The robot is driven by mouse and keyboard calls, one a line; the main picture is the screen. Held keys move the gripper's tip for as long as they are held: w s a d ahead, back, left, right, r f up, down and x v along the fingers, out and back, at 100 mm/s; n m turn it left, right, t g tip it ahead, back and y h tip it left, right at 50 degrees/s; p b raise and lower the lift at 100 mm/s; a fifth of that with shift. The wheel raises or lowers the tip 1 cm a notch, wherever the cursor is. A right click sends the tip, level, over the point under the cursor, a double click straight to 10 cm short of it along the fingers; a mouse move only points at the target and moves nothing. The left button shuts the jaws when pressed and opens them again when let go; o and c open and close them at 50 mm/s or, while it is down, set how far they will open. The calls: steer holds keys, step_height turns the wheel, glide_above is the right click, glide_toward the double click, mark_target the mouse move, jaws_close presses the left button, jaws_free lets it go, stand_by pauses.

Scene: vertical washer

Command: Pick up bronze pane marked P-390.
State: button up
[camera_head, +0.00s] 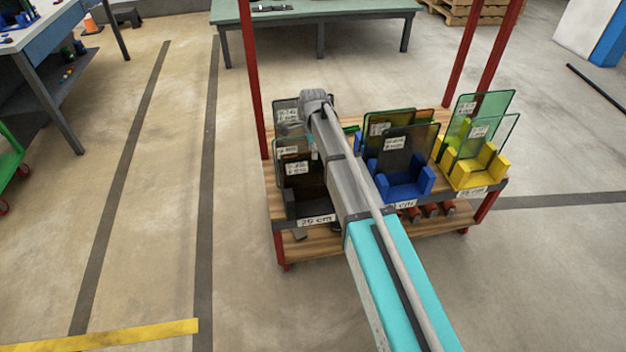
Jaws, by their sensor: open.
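Glass panes stand upright in holders on a red-framed rack with a wooden shelf. At the left, several dark grey-brown panes (317,187) stand in a black holder (307,206) labelled 20 cm. Their white tags are too small to read, so I cannot tell which pane is P-390. A dark pane (424,140) also stands in the blue holder (405,184), with green-tinted panes behind it. My gripper (297,138) is open above the left group, near the tops of the rear panes. My arm hides part of that group, and contact cannot be told.
At the right, pale green panes (497,104) stand in a yellow holder (477,173). Red rack posts (256,80) rise at the corners. Orange-brown items (432,210) lie on the lower shelf. A green-topped table (315,14) stands behind.

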step_height(320, 180, down, 4)
steer(key=b, duration=0.3)
steer(key=shift+r, duration=0.1)
stand_by(0.6)
jaws_close()
